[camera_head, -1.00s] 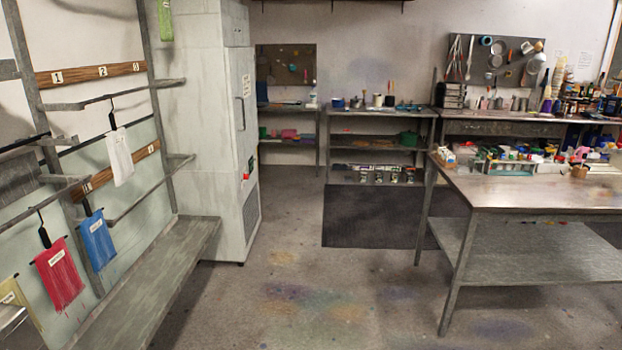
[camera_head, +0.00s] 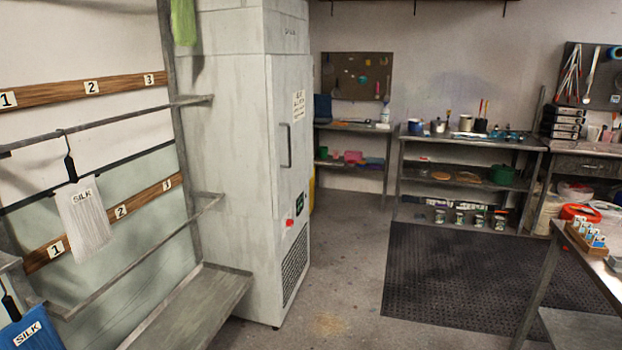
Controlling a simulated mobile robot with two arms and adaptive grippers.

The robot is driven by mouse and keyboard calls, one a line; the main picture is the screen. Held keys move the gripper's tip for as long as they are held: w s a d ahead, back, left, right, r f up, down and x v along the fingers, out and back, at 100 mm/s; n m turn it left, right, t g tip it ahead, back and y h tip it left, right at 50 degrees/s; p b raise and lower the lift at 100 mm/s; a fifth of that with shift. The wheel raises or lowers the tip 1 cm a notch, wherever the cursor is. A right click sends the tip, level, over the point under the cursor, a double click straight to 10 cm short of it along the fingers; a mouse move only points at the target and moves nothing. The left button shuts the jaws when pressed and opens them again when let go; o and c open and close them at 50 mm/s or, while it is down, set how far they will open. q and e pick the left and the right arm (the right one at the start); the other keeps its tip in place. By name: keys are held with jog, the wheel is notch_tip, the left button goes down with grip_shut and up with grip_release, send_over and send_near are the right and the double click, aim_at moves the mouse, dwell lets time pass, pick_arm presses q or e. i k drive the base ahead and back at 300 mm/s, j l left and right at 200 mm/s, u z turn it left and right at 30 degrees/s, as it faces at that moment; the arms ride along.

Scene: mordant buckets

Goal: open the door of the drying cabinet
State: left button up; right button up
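The drying cabinet (camera_head: 232,150) is a tall pale grey-green cabinet left of the middle. Its door (camera_head: 291,130) is on the side facing right and looks shut. A vertical bar handle (camera_head: 286,146) sits on the door. A white printed label (camera_head: 298,105) is above the handle. Below the handle are a red knob (camera_head: 290,222) and a small dark panel (camera_head: 300,204), with a vent grille (camera_head: 295,264) lower down. Neither of my grippers shows in the head view.
A hanging rack with a lower shelf (camera_head: 196,310) and a white SILK cloth (camera_head: 84,217) stands left of the cabinet. A worktable (camera_head: 598,262) is at the right. A dark floor mat (camera_head: 470,270) lies before the back shelves. The floor (camera_head: 345,262) right of the cabinet is clear.

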aim_at(289, 76)
jog(key=i+j, duration=0.2)
jog(key=i, duration=0.25)
jog(key=i+j, duration=0.2)
jog(key=i, duration=0.25)
jog(key=i+j, duration=0.2)
jog(key=i, duration=0.25)
jog(key=u, duration=0.05)
